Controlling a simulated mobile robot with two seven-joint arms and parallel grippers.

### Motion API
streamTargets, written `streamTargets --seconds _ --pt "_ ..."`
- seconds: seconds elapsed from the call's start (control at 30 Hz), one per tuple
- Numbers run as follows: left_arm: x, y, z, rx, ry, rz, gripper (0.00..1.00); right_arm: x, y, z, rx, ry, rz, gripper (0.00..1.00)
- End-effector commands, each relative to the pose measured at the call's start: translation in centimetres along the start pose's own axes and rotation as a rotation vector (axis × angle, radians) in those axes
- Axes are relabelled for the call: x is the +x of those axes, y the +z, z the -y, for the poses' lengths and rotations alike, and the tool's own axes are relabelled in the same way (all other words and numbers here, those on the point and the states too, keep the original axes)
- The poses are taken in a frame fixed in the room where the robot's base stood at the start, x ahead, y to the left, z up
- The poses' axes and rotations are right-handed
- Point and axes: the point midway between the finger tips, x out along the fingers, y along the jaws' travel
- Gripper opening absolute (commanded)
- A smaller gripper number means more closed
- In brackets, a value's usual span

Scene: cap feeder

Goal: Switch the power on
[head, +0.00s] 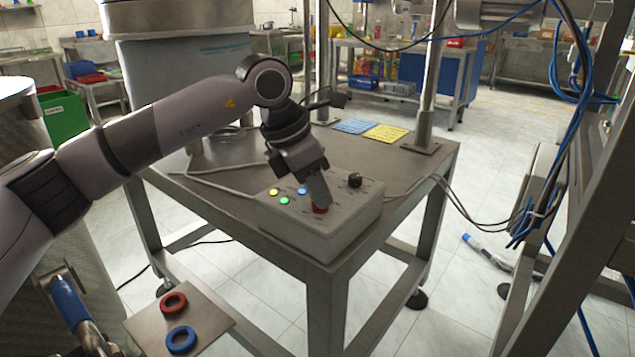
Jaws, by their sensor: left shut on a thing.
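A pale grey control box (320,240) sits on the front corner of a metal table. Its sloped top carries yellow, green and blue round buttons or lamps, a black knob (355,180) at the right, and a red knob (320,210) near the front. My left gripper (319,203) points down at the box with its fingers shut on the red knob, which they partly cover. The knob's exact setting and the small labels are too small to read. My right gripper is not in view.
Blue and yellow cards (385,132) lie on the metal table (225,160) near a metal post (428,80). Cables run off the table's right side. At lower left, a small plate (215,322) holds a red ring (174,302) and a blue ring (181,340).

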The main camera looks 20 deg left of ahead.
Motion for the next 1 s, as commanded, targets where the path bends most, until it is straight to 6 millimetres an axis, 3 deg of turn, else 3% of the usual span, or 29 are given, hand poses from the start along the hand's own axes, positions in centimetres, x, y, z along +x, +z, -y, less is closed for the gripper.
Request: streamTargets --seconds 0.47,0.5,0.57,0.87,1.0 --pt "-0.1 0.1 0.0 0.016 -0.004 0.002 0.00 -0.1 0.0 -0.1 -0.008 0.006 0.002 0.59" --pt "-0.1 0.1 0.0 0.016 -0.004 0.002 0.17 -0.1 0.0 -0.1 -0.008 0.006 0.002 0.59" --pt "-0.1 0.1 0.0 0.015 -0.004 0.002 0.36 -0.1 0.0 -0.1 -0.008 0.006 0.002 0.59" --pt "-0.1 0.0 0.0 0.014 -0.004 0.001 0.36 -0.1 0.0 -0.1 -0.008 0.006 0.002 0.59" --pt "-1.6 0.1 -0.1 0.014 -0.003 0.001 0.36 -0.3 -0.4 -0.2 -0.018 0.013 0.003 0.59"
